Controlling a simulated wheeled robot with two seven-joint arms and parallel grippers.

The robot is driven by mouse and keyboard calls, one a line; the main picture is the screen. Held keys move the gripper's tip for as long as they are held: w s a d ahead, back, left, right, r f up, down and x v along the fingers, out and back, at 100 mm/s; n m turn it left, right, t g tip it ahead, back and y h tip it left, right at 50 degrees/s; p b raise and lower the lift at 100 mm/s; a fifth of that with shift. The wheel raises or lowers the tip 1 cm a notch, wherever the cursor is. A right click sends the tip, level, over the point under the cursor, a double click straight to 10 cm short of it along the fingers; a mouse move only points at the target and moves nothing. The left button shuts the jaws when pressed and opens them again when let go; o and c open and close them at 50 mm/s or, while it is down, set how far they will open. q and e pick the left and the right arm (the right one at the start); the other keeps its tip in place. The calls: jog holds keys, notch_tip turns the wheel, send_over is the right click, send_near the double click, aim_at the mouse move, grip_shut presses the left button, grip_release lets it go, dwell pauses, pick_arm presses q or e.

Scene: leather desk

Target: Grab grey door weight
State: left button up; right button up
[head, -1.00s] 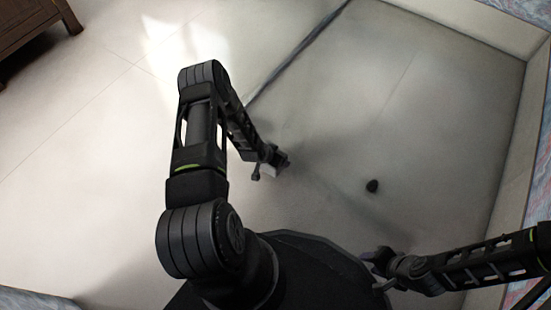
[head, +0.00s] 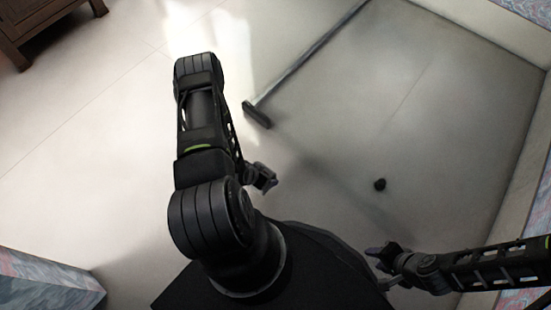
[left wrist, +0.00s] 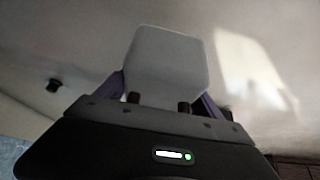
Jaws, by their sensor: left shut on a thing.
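A pale grey block with rounded corners, apparently the door weight (left wrist: 166,62), is held between the fingers of my left gripper (left wrist: 160,100) in the left wrist view. In the head view my left gripper (head: 264,178) is just right of my left forearm, over the floor, and the block cannot be made out there. My right gripper (head: 382,266) is at the lower right, with its fingers apart and nothing seen between them.
A small dark object (head: 380,184) lies on the pale floor; a dark object also shows in the left wrist view (left wrist: 54,86). Walls (head: 510,175) bound the right; dark wooden furniture (head: 35,22) stands upper left.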

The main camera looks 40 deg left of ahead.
pick_arm(q)
jog(key=shift+s+p, duration=0.3)
jog(key=shift+s, duration=1.9)
jog(key=shift+w+r, duration=0.1)
jog(key=shift+w, duration=0.05)
